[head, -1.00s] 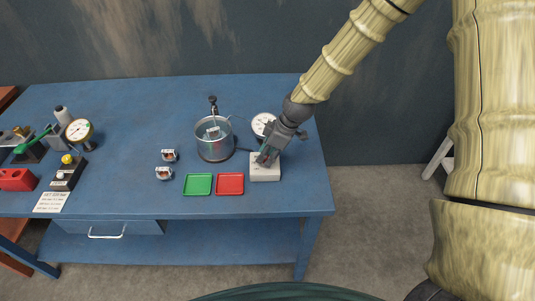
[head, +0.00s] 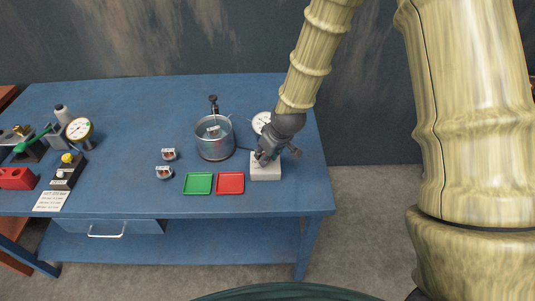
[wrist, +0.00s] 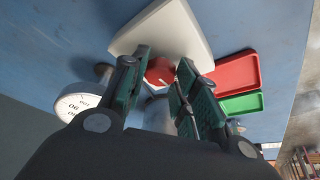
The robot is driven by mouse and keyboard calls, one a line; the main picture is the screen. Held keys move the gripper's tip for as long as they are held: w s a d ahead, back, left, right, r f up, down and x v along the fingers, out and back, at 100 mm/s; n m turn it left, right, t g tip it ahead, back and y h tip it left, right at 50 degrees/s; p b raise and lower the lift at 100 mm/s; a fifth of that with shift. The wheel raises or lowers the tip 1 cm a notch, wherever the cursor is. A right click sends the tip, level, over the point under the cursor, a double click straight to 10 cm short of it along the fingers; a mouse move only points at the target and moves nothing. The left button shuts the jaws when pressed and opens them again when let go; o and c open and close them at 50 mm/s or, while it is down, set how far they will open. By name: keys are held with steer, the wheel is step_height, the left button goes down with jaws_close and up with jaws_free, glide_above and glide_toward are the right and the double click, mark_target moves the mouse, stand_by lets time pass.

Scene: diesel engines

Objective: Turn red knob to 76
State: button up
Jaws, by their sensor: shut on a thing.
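The red knob (wrist: 160,71) sits on a white box (head: 265,172) near the right end of the blue bench; the box also shows in the wrist view (wrist: 160,32). My gripper (wrist: 160,85) is around the knob, one finger on each side of it. In the head view my gripper (head: 265,158) covers the knob. A white dial (head: 261,123) stands behind the box; in the wrist view the dial (wrist: 77,104) shows large numerals, partly readable, and I cannot make out a pointer.
A metal pot (head: 215,140) stands left of the dial. A red tray (head: 230,183) and a green tray (head: 198,184) lie left of the box. Two small metal parts (head: 165,172) lie farther left. The bench's right edge is close to the box.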

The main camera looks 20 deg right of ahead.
steer(key=shift+m, duration=0.4)
steer(key=o, duration=1)
steer(key=v, duration=1.2)
steer(key=shift+s, duration=0.15)
steer(key=shift+f, duration=0.1)
